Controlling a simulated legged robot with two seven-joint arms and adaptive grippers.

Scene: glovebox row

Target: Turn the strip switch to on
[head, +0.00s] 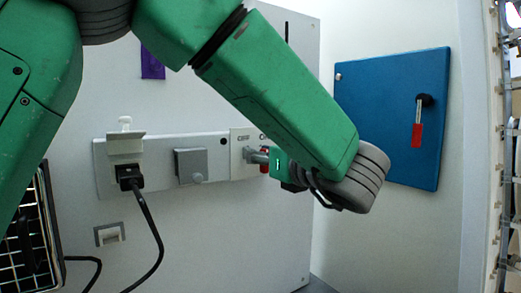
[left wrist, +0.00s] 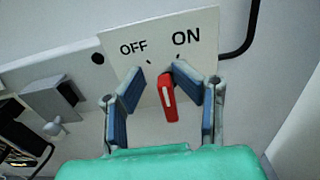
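The strip switch is a red handle (left wrist: 168,98) with a white line, on a pale plate (left wrist: 205,33) marked OFF on the left and ON on the right. The handle's upper end points between the two marks; I cannot tell which is closer. My left gripper (left wrist: 163,78) is open, with one blue-padded finger on each side of the handle and visible gaps to it. In the head view my left gripper (head: 258,156) is at the right end of the wall strip (head: 218,160), where my arm partly hides the plate. My right gripper is not in view.
A black plug (head: 129,176) with a hanging cord and a grey box with a knob (head: 191,166) are on the strip, left of the switch. A wire rack (head: 30,235) stands lower left.

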